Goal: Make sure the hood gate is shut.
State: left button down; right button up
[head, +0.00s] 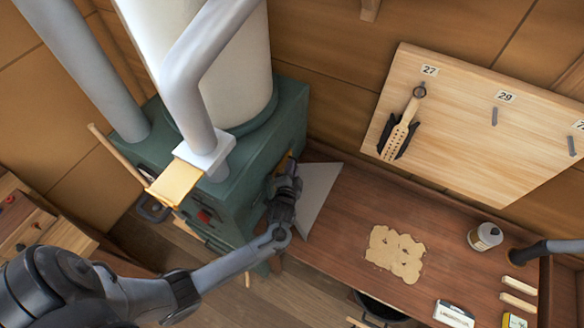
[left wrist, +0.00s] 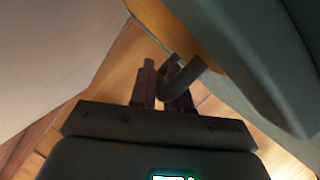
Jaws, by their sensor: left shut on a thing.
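A flat yellow plate (head: 177,182), which looks like the hood gate, sticks out to the lower left from a white collar (head: 205,152) on the grey duct. I cannot tell whether it closes the duct. My left gripper (head: 287,180) is beside the right side of the green cabinet (head: 245,150), apart from the yellow plate. In the left wrist view its fingers (left wrist: 160,90) are shut on a dark bent handle (left wrist: 184,73). What the handle belongs to is partly hidden. My right gripper is not in view.
A grey angled panel (head: 317,195) stands just right of my left gripper. The wooden bench (head: 345,240) holds a tan patterned sheet (head: 395,254), a jar (head: 485,237) and small boxes. A numbered board (head: 460,130) is on the wall. A thick grey duct (head: 85,65) stands at the upper left.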

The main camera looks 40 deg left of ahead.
pick_arm(q)
jog(key=c, duration=1.4)
grip_release()
jog(key=shift+r, duration=0.1)
jog(key=shift+c, duration=0.2)
jog(key=shift+s, duration=0.1)
jog(key=v, duration=0.9)
jog(key=shift+s+d, duration=0.2)
jog(key=shift+s+d+r, duration=0.2)
jog(key=shift+s+d, duration=0.1)
jog(key=shift+s, duration=0.15)
jog(key=shift+c, duration=0.4)
